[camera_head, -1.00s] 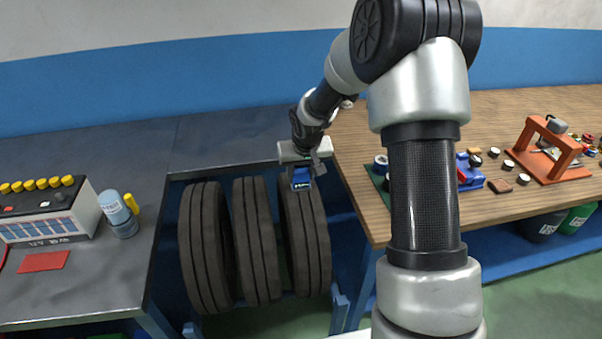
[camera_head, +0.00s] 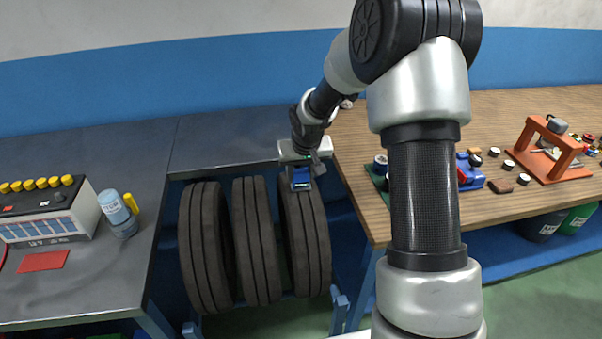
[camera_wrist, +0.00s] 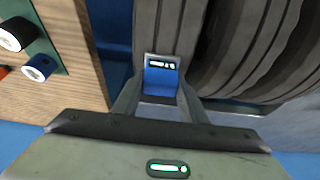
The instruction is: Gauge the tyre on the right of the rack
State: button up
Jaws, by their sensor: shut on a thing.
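Three dark tyres stand upright side by side in a blue rack (camera_head: 341,304). The tyre on the right (camera_head: 307,240) also shows in the wrist view (camera_wrist: 167,25). My gripper (camera_head: 301,178) is above the top of this tyre and shut on a small blue gauge (camera_wrist: 160,80). The gauge has a dark display with lit green-white marks. In the wrist view it sits between my fingertips against the tread in the picture; whether it touches the tyre I cannot tell. The middle tyre (camera_head: 256,240) and left tyre (camera_head: 205,245) stand to the left.
A wooden bench (camera_head: 350,150) is close on the right, with small rollers and an orange press (camera_head: 550,150). A dark metal bench (camera_head: 90,270) on the left holds a battery charger (camera_head: 45,225) and a blue bottle (camera_head: 116,212).

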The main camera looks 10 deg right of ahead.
dwell(0.4)
jog(key=shift+r+p, duration=2.25)
jog(key=shift+r, duration=1.25)
